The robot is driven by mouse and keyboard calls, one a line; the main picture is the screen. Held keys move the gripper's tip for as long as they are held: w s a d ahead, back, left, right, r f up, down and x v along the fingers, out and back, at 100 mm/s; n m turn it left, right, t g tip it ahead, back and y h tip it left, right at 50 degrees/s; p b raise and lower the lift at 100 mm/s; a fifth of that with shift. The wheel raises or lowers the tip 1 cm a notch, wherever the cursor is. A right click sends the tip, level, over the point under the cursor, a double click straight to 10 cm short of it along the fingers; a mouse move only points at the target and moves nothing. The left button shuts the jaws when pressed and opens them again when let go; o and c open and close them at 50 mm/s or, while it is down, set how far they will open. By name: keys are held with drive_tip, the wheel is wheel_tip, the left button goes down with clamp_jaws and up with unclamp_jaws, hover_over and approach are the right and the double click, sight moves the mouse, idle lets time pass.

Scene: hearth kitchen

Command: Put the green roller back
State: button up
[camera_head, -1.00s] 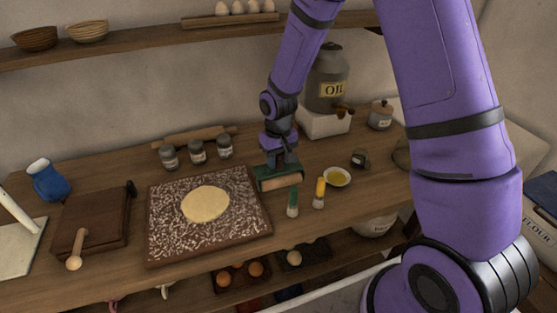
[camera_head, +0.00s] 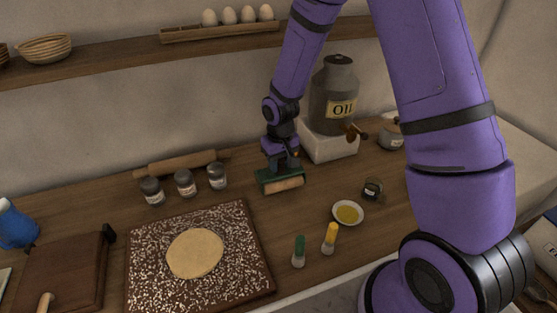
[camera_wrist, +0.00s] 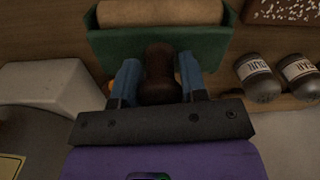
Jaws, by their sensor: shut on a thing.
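The green roller (camera_head: 281,183) has a green frame and a pale wooden cylinder. My gripper (camera_head: 283,163) is shut on it at the back of the counter, between the grey jars and the oil urn's white block. In the wrist view my gripper (camera_wrist: 158,82) has its two fingers around the roller's dark knob-like handle (camera_wrist: 159,70). The green frame (camera_wrist: 110,50) and pale cylinder (camera_wrist: 160,12) lie beyond the fingers. Whether the roller touches the counter I cannot tell.
A floured board (camera_head: 150,270) with flat dough (camera_head: 195,253) lies front left. Several jars (camera_head: 185,184) and a rolling pin (camera_head: 180,163) stand behind it. The oil urn (camera_head: 334,95) on its white block (camera_head: 330,145) is close right. An oil dish (camera_head: 347,213) and green (camera_head: 299,252) and yellow brushes (camera_head: 330,238) are front right.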

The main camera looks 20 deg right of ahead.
sight(280, 172)
drive_tip(key=shift+w+f, duration=0.1)
drive_tip(key=shift+f, duration=1.65)
drive_tip(key=shift+f, duration=0.25)
drive_tip(key=shift+s+f, duration=0.2)
drive_tip(key=shift+f, duration=0.15)
clamp_jaws()
